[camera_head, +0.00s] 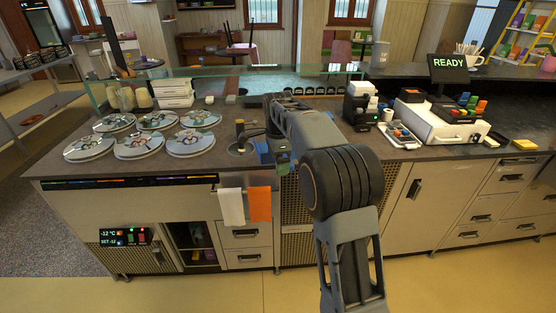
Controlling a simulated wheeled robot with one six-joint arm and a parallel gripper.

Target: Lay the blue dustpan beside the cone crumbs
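My arm reaches forward over the counter, and its wrist hangs down at the counter's front edge. My gripper (280,158) is small and partly hidden by my own arm, so I cannot tell whether its fingers are open or shut. A small blue shape (263,152) shows just left of my gripper, by the counter edge. It may be the blue dustpan, but it is too small to be sure, and I cannot tell whether it is held. I cannot make out any cone crumbs; my arm covers part of the counter.
Several round lidded wells (138,145) fill the counter's left part. A round dark fitting (241,146) is left of my wrist. A black machine (358,106) and a white drawer box (432,126) stand right. White and orange towels (260,204) hang in front.

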